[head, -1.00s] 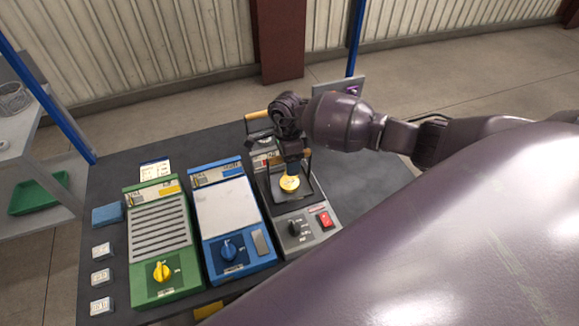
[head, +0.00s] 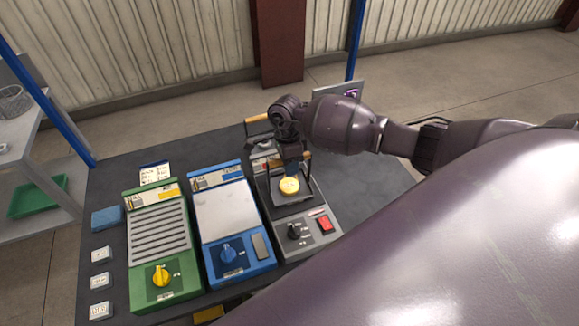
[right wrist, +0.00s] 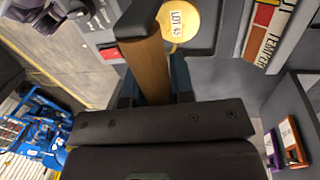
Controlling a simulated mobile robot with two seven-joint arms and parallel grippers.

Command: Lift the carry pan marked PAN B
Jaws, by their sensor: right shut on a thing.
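The carry pan is a dark, shallow tray (head: 290,198) over the grey unit, with a yellow disc (head: 289,186) on it. Its wooden handle (head: 304,157) crosses above the tray. In the right wrist view the handle (right wrist: 150,66) runs between my blue-grey fingers, and the disc (right wrist: 178,20) carries a LOT 45 label. My right gripper (head: 291,160) is shut on this handle from above; its fingertips (right wrist: 153,92) also show in the right wrist view. I cannot read a PAN B mark, nor tell whether the tray touches the unit. My left gripper is not in view.
The grey unit (head: 310,244) has a black knob and red switch. A blue unit (head: 236,258) and a green unit (head: 165,292) stand to its left. Another wooden handle (head: 258,119) is just behind. The dark table (head: 357,185) is clear to the right.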

